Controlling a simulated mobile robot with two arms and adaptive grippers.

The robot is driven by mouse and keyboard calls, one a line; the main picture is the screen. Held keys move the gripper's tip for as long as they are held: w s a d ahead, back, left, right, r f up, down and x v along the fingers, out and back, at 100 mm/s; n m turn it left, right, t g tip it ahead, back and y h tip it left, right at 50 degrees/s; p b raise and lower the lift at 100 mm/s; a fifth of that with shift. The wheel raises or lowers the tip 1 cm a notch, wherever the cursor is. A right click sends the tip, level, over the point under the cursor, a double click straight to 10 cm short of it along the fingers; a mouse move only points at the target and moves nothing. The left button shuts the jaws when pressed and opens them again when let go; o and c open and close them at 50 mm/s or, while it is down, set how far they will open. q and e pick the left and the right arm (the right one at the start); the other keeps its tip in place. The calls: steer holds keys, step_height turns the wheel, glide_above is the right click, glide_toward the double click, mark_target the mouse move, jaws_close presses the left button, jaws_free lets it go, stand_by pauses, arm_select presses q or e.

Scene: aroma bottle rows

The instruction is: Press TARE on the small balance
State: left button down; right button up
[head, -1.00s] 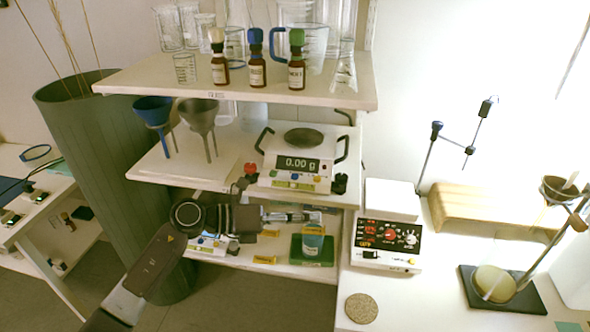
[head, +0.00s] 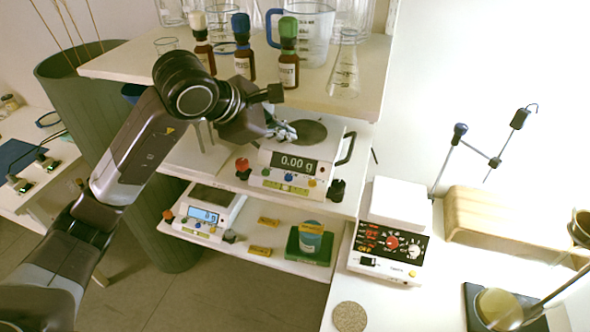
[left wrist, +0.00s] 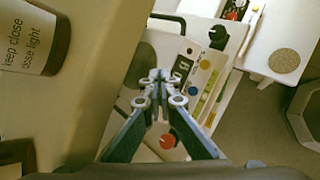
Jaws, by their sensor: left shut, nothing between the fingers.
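The smaller balance (head: 206,215), white with a lit blue display (head: 203,215) and a dark pan, stands on the lowest shelf. Coloured buttons run along its front, too small to read. A larger white balance (head: 290,168) reading 0.00 g, with a round dark pan (head: 308,132), stands on the middle shelf; it also shows in the left wrist view (left wrist: 207,78). My left gripper (head: 290,130) is shut and empty, at the larger balance's left rear beside its pan. Its fingertips (left wrist: 160,88) meet in the left wrist view; contact cannot be told. My right gripper is out of view.
The upper shelf (head: 320,97) holds brown bottles and glassware close above my left gripper. A red knob (head: 242,165) and a black knob (head: 337,190) flank the larger balance. A green block with a jar (head: 310,238) stands right of the smaller balance.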

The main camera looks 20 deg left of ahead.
mark_target(287, 178)
arm_select(q)
step_height(287, 178, down, 3)
steer(key=shift+d+f+b, duration=0.1)
steer(key=shift+f+b, duration=0.1)
steer(key=shift+b, duration=0.7)
step_height(287, 178, down, 5)
steer(key=b, duration=0.3)
steer(key=shift+r, duration=0.1)
steer(key=shift+f+b, duration=0.45)
steer(key=shift+b, duration=0.2)
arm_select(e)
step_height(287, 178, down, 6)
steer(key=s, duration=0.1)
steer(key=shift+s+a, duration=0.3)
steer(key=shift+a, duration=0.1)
arm_select(q)
steer(key=shift+r, duration=0.1)
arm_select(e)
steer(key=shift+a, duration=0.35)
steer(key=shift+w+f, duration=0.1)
arm_select(q)
steer(key=shift+f+b, duration=0.45)
steer(key=shift+b, duration=0.05)
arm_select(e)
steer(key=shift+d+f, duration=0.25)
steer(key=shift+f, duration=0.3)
